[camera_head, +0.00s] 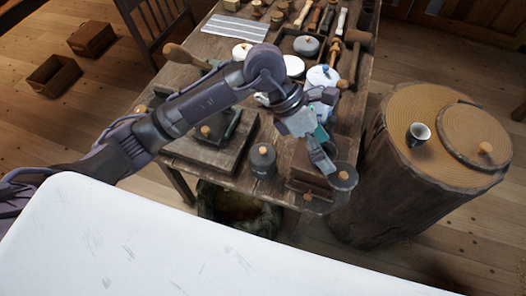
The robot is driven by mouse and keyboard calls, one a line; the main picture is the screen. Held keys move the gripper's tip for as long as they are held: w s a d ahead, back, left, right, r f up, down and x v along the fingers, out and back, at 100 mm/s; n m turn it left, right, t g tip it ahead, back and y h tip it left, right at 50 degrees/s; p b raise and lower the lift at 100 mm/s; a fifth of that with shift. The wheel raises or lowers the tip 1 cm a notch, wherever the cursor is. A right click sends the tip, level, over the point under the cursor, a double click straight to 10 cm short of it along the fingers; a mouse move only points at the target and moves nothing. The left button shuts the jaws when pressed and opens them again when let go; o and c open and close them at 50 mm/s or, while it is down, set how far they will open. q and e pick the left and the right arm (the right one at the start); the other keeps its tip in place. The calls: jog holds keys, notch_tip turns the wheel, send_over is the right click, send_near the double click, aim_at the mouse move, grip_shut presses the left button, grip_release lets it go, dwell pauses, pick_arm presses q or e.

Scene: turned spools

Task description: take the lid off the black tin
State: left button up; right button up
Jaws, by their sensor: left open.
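The black tin (262,163) is a small dark canister standing near the front edge of the wooden table. My right gripper is not in view.
The brown box (308,183) has a small front knob. A dark stand (207,145) is left of the tin. White-topped pots and wooden tools crowd the table behind. A stump (385,190) with a cup (418,134) stands right. A white surface (150,250) fills the foreground.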

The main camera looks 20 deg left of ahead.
pick_arm(q)
jog(key=w+a+f+t+y, duration=0.1)
jog(key=w+a+y, duration=0.25)
jog(key=a, duration=0.35)
jog(key=w+a+f+t+y, duration=0.1)
jog(key=w+a+y, duration=0.1)
jog(key=a+y, duration=0.35)
jog(key=p, duration=0.2)
send_over(262, 150)
jog(key=shift+h, duration=0.3)
jog(key=f, duration=0.7)
jog(key=shift+w+d+f, duration=0.15)
jog(key=shift+w+d, duration=0.15)
jog(key=shift+d, duration=0.1)
jog(key=f, duration=0.1)
jog(key=f+p, duration=0.1)
jog(key=f, duration=0.2)
jog(key=shift+s+a+f+p, duration=0.2)
jog(key=shift+a+f+p, duration=0.05)
jog(key=shift+a+p, duration=0.15)
jog(key=shift+f, duration=0.65)
jog(key=c, duration=1.2)
jog(key=shift+c, duration=0.8)
